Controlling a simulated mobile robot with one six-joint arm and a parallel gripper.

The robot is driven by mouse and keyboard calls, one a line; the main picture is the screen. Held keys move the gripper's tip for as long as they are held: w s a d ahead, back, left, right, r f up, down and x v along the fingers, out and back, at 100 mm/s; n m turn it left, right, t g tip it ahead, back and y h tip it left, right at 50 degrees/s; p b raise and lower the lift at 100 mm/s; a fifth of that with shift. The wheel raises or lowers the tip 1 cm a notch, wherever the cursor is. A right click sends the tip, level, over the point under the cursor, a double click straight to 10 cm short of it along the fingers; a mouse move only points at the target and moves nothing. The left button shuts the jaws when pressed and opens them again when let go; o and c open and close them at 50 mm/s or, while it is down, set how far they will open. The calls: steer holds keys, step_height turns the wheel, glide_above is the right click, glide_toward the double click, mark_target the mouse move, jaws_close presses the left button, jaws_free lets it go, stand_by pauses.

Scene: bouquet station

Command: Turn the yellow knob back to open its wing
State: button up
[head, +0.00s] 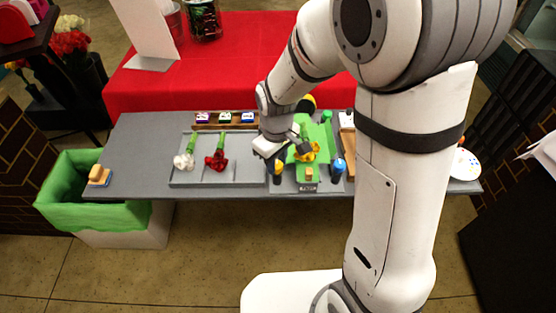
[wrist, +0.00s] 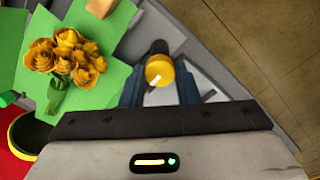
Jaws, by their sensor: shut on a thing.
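The yellow knob (wrist: 160,71) is round with a pale pointer mark on its face. In the wrist view it sits between the two blue-grey fingertips of my gripper (wrist: 161,88), which is shut on it. In the head view the yellow knob (head: 279,166) shows at the left front of the green wrapping station, below my gripper (head: 275,152). The green wrapper (wrist: 98,105) lies spread out with a bunch of orange-yellow flowers (wrist: 66,55) on it. I cannot tell the wing's exact position.
A blue knob (head: 339,166) stands on the right side of the station. A tray (head: 233,177) at left holds a white flower (head: 184,161) and a red flower (head: 215,160). A green-lined bin (head: 75,212) stands by the table's left end. A dark round container (wrist: 30,133) is near the wrapper.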

mark_target(277, 164)
steer(key=shift+s+d+f, duration=0.1)
steer(key=shift+s, duration=0.05)
steer(key=o, duration=1)
steer(key=shift+c, duration=0.2)
steer(key=shift+r, duration=4)
steer(key=s+d+r+m+t, duration=0.1)
steer(key=s+d+r+m, duration=0.2)
steer(key=s+d, duration=0.3)
steer(key=s+d+r+m+t, duration=0.2)
steer(key=s+d+r+m, duration=0.2)
steer(key=s+d+m, duration=0.1)
steer(key=shift+s+d+m, duration=0.4)
steer(key=shift+s+d, duration=0.2)
steer(key=shift+d, duration=0.35)
